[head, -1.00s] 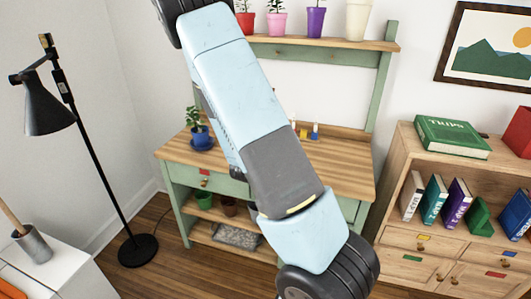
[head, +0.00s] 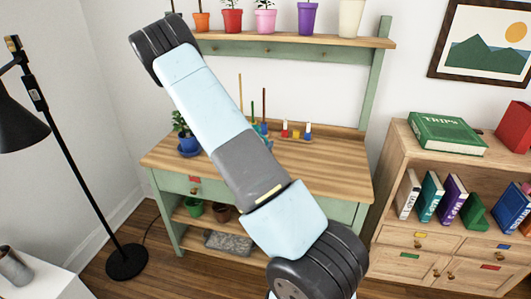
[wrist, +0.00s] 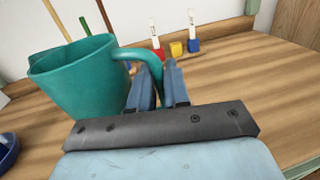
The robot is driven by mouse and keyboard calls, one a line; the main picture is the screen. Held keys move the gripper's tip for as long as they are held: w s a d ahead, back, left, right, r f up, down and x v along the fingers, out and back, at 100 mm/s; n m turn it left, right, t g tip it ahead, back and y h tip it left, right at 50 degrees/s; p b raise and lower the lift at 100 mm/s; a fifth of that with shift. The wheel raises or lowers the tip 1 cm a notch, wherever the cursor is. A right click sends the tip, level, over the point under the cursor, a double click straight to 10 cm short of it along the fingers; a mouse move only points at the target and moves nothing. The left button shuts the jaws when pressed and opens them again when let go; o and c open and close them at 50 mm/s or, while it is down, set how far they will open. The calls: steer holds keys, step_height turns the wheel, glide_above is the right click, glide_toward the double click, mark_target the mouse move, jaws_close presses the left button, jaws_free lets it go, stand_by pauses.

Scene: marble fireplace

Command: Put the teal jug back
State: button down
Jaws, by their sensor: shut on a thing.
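The teal jug (wrist: 80,80) fills the left of the wrist view, open side up. Its handle (wrist: 150,58) lies between the two blue fingers of my gripper (wrist: 159,72), which is shut on it. The bench top (wrist: 240,90) lies behind and to the right of the jug. I cannot tell whether the jug's base touches the wood. In the head view my arm crosses in front of the bench top (head: 330,170) and hides the gripper and most or all of the jug.
Small red, yellow and blue blocks (wrist: 176,49) with white clips stand at the bench's back. Thin sticks rise behind the jug. A blue potted plant (head: 188,140) stands at the bench's left. Pots (head: 307,18) line the shelf above. The bench's right half is bare.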

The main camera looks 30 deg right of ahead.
step_height(320, 180, down, 3)
steer(key=shift+w+d+r, duration=0.1)
steer(key=shift+d+r, duration=0.05)
steer(key=shift+f, duration=0.3)
steer(key=shift+f, duration=0.1)
steer(key=c, duration=1.1)
jaws_free()
